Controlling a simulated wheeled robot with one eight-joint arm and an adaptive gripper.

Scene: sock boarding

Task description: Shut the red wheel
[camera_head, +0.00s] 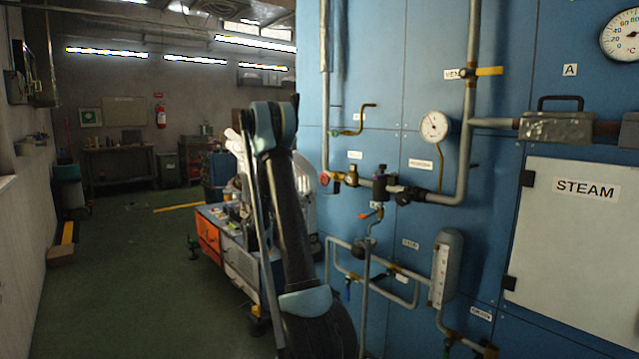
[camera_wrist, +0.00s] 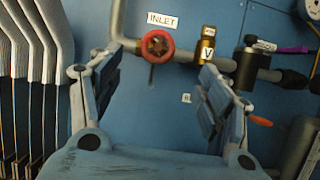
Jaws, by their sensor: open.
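The red wheel (camera_wrist: 157,46) is a small round handwheel on a grey pipe against a blue panel, below an INLET label (camera_wrist: 162,19). It also shows in the head view (camera_head: 325,178), just right of my arm. My gripper (camera_wrist: 157,72) is open, with its two fingers spread wide. In the wrist view the wheel appears between the fingertips, a little above their middle. Nothing is held, and I see no contact with the wheel. In the head view I cannot make out the fingers clearly.
A brass fitting marked V (camera_wrist: 206,45) and a black fitting (camera_wrist: 247,66) sit right of the wheel on the same pipe. Pale sock-shaped forms (camera_wrist: 20,45) stand close on the left. A gauge (camera_head: 435,126) and a STEAM door (camera_head: 580,235) are farther right. Green floor lies open left.

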